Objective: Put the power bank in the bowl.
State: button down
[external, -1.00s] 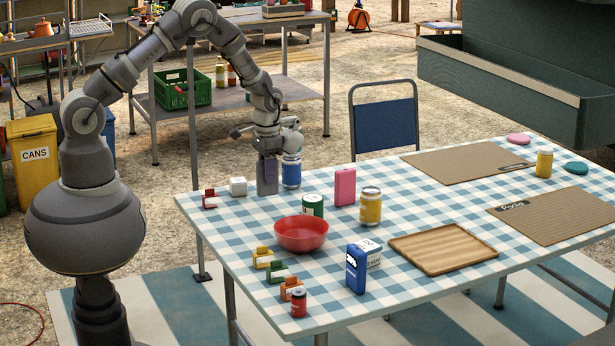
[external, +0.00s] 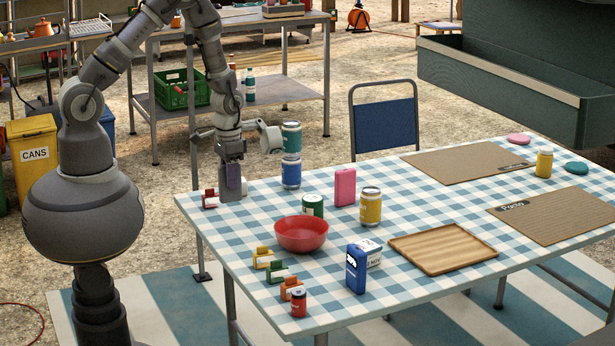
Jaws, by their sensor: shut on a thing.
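My gripper (external: 231,190) points down over the table's far left corner. It is shut on a dark purple-grey slab, which looks like the power bank (external: 233,178); my fingers cover part of it. The red bowl (external: 301,236) stands on the table to the right of my gripper and nearer the camera. No contents show inside the bowl. My gripper and the slab are apart from it.
A teal can (external: 291,137) stands on a blue can (external: 291,174) right of my gripper. A green can (external: 313,205), pink block (external: 345,187) and yellow can (external: 370,207) stand beyond the bowl. Red-and-white item (external: 210,199) sits left. Wooden tray (external: 443,249) lies right.

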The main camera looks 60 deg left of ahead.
send_near(301, 219)
jog(key=s+a, duration=0.5)
jog(key=a, duration=0.1)
jog(key=w+d+r, duration=0.2)
jog(key=d, duration=1)
jog(key=f+b, duration=0.1)
jog(key=f, duration=0.2)
jog(key=f+b, duration=0.1)
jog(key=f, duration=0.2)
jog(key=f+b, duration=0.1)
jog(key=f, duration=0.1)
jog(key=shift+w+a+f, duration=0.15)
jog(key=shift+w+f, duration=0.1)
jog(key=shift+f, duration=0.15)
jog(key=shift+f, duration=0.15)
jog(key=c, duration=0.8)
grip_release()
jog(key=shift+c, duration=0.2)
notch_tip(301, 219, up, 12)
jog(key=p, duration=0.4)
jog(key=shift+r, duration=0.2)
